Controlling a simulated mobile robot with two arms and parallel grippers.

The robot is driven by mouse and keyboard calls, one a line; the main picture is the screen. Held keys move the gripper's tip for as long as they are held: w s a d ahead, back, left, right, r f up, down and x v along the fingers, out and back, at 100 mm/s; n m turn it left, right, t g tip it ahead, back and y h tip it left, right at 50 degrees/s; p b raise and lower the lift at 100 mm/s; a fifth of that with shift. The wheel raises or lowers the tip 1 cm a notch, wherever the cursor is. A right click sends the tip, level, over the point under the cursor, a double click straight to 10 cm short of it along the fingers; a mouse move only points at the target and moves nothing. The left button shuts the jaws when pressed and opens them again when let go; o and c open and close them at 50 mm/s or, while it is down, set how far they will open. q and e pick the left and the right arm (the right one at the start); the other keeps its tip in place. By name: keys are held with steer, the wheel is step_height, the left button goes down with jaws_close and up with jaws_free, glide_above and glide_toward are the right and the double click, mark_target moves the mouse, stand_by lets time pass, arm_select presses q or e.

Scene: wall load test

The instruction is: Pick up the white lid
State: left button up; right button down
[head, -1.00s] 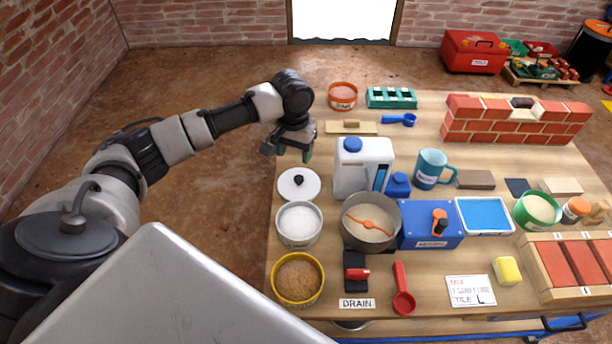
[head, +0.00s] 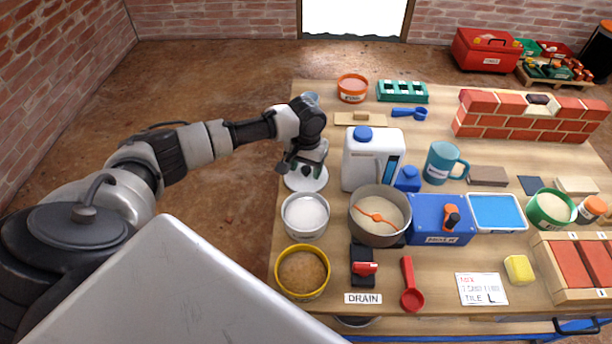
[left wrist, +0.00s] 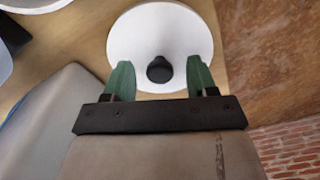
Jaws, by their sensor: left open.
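The white lid (head: 306,180) lies on the table near its left edge, behind the pot of white powder. It is a round disc with a black knob, and my left gripper partly covers it in the head view. In the left wrist view the lid (left wrist: 160,38) and its black knob (left wrist: 159,69) show clearly. My left gripper (head: 305,170) is over the lid, pointing down. In the left wrist view its green fingertips (left wrist: 160,76) are apart, one on each side of the knob, with gaps between them and it. My right gripper is not in view.
A white jug (head: 371,160) with a blue cap stands close to the right of the lid. A pot of white powder (head: 305,216) stands in front of it, and a mixing pot (head: 379,216) to the front right. The table's left edge is near the lid.

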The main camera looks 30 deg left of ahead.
arm_select(q)
steer(key=shift+f, duration=0.1)
steer(key=c, duration=1)
